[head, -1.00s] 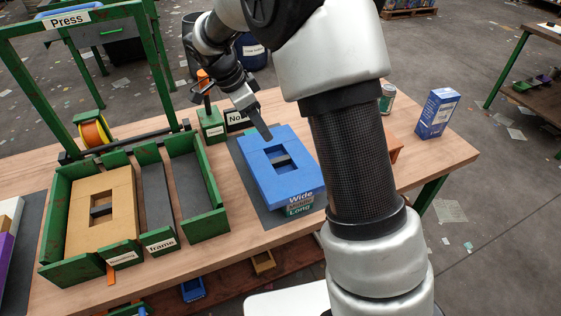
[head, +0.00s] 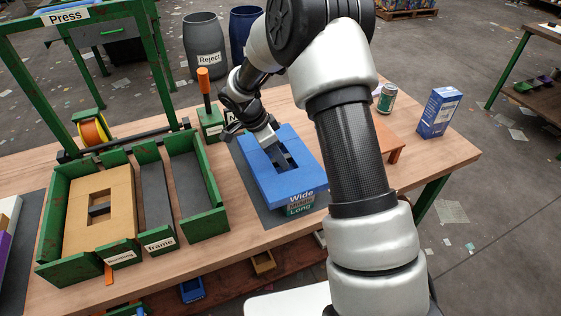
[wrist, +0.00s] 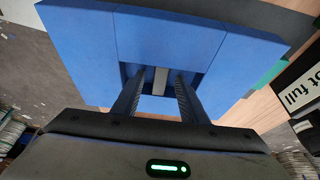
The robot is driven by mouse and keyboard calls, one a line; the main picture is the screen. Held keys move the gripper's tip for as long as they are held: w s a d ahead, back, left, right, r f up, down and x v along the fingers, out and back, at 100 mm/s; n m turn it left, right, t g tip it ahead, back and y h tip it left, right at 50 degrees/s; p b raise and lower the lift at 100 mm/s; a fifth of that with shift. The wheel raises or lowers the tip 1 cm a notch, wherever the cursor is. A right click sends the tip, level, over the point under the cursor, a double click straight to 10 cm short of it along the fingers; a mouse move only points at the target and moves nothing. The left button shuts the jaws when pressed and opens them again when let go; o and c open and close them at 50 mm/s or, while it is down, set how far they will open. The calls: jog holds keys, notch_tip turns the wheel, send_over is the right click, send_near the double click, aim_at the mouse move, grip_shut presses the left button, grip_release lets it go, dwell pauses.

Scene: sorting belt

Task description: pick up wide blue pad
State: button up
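My gripper (head: 281,160) points down over this opening. In the wrist view the blue pad (wrist: 80,40) fills the upper part. There my gripper (wrist: 160,78) is open, one finger on each side of the grey bar (wrist: 160,80). I see gaps between bar and fingers. How deep the fingertips reach is hard to tell.
A green frame (head: 212,225) holding a tan pad (head: 115,230) stands to the left. A green stand with an orange handle (head: 204,80) is behind the blue pad. A can (head: 386,98) and a blue box (head: 438,112) stand at the right. The green press (head: 75,70) is at the back left.

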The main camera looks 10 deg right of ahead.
jog(key=shift+f, duration=0.15)
grip_shut()
notch_tip(320, 180, up, 10)
jog(key=p, duration=0.1)
dwell(0.6)
